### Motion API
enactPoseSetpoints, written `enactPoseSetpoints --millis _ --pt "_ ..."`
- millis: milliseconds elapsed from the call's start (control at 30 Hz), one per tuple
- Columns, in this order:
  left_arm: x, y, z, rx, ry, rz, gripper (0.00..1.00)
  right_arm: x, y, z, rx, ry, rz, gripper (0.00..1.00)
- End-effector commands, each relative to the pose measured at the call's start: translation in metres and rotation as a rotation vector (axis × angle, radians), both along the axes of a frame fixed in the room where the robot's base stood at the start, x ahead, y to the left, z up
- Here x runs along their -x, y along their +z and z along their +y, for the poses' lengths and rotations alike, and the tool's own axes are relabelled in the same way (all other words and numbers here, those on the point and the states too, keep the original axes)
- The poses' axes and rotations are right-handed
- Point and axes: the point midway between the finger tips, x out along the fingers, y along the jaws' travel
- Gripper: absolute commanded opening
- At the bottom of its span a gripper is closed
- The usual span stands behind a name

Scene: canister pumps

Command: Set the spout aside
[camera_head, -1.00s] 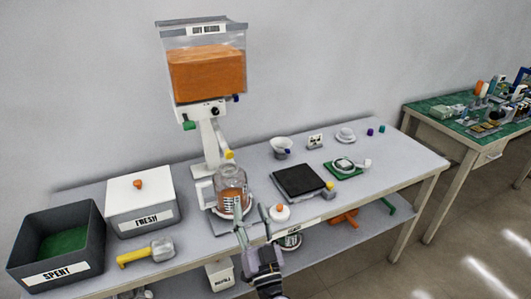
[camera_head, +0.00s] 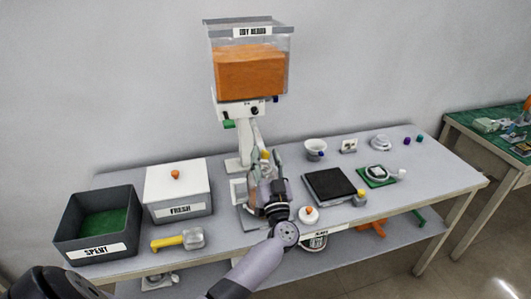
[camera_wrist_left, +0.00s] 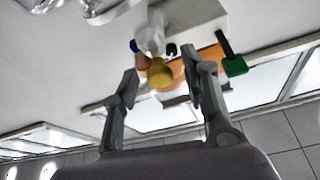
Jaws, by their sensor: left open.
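In the left wrist view the gripper (camera_wrist_left: 162,68) also shows empty. The gripper and wrist hide most of the jar under the dispenser. My right gripper is not in view.
The SPENT bin (camera_head: 65,238), FRESH box (camera_head: 180,192) and yellow-handled scoop (camera_head: 180,240) stand to the left. Free tabletop lies at the far right.

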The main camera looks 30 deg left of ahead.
Motion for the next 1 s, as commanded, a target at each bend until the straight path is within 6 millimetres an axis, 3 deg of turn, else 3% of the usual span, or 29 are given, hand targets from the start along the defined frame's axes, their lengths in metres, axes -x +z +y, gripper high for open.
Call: enactPoseSetpoints --millis 433,1000 --pt "-0.0077 0.0042 0.0079 0.001 0.0 0.001 0.41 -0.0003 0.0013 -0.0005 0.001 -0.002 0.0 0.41" --pt "-0.0075 0.004 0.0075 0.001 -0.001 0.001 0.03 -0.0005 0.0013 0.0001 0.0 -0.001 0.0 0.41"
